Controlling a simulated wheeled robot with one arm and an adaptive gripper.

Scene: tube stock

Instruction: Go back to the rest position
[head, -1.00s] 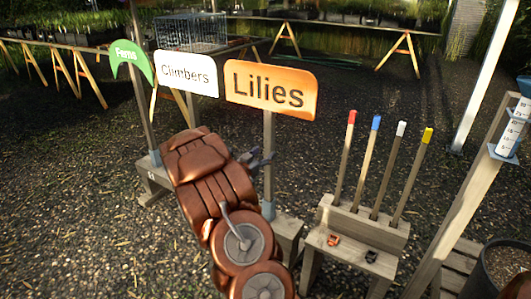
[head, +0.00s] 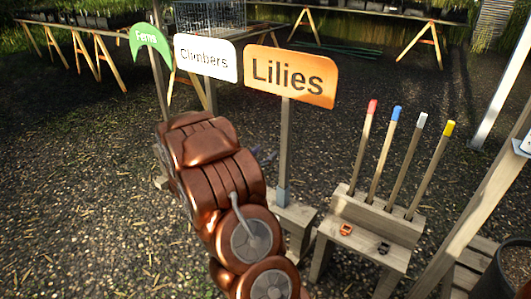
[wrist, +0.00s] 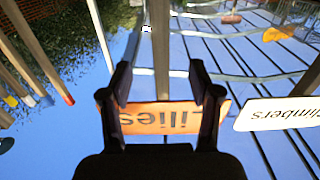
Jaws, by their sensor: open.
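My gripper (wrist: 159,72) is open and empty in the wrist view, a dark finger on each side. Beyond the fingers, partly covered by them, is the orange Lilies sign (wrist: 160,118), upside down in this view. In the head view my copper-coloured arm rises from the bottom middle, left of the Lilies sign (head: 290,77). My gripper is mostly hidden behind the arm there. I cannot tell its exact distance from the sign, but nothing is between its fingers.
The white Climbers sign (head: 206,58) and green Ferns sign (head: 150,48) stand left of the Lilies sign. A wooden stand (head: 375,215) holds upright stakes with red, blue, white and yellow tips. A dark pot (head: 505,270) sits at the lower right. Gravel lies open at left.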

